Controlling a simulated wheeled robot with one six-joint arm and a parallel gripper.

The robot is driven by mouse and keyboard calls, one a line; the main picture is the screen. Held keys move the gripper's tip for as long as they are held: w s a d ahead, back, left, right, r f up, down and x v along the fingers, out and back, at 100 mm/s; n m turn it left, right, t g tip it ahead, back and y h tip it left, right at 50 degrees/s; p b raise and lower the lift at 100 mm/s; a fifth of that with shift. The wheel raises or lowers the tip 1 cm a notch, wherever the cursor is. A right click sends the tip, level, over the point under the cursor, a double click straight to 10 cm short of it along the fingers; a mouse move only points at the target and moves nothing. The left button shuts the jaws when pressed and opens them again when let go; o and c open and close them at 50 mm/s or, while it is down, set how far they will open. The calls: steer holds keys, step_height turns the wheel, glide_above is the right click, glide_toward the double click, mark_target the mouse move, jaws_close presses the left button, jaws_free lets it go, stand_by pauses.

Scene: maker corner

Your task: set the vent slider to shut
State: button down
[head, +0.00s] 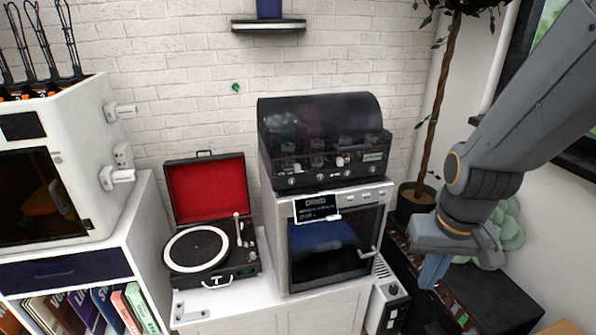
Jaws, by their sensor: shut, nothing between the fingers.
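My gripper (433,272) is at the right, shut and empty, pointing down. It is in the air to the right of the silver-framed cabinet (283,245) with a dark glass door, apart from it. A black sign (317,203) with small white text hangs at the cabinet's upper front, and a small pale tab (333,217) shows at its lower edge. A black machine with a dark clear hood (320,115) and a row of small knobs stands on top. I cannot tell for sure which small part is the vent slider or how it is set.
An open turntable (198,248) with a red-lined lid stands left of the cabinet on a white bench (200,303). A white box (386,304) with a dark panel stands to its right. A potted plant (414,198) is behind my arm. A white enclosure (82,155) stands far left.

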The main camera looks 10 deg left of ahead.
steer(key=c, duration=2.5)
jaws_free()
steer(key=o, duration=0.4)
steer(key=shift+w, duration=0.1)
steer(key=o, duration=0.4)
steer(key=w+a+t, duration=0.1)
steer(key=w, duration=0.2)
steer(key=w+a+f+t+b, duration=0.1)
steer(key=w+a, duration=0.1)
steer(key=w, duration=0.1)
steer(key=w+a+f+n+t, duration=0.1)
steer(key=w, duration=0.1)
steer(key=shift+w+a+f+t+y, duration=0.2)
steer(key=shift+w+t+y, duration=0.1)
steer(key=shift+w, duration=0.1)
steer(key=n+t+y+b, duration=0.4)
steer(key=t+y, duration=0.2)
steer(key=t, duration=0.6)
glide_toward(298, 167)
steer(key=shift+m, duration=0.3)
steer(key=p+x, duration=0.1)
steer(key=x, duration=0.7)
jaws_close()
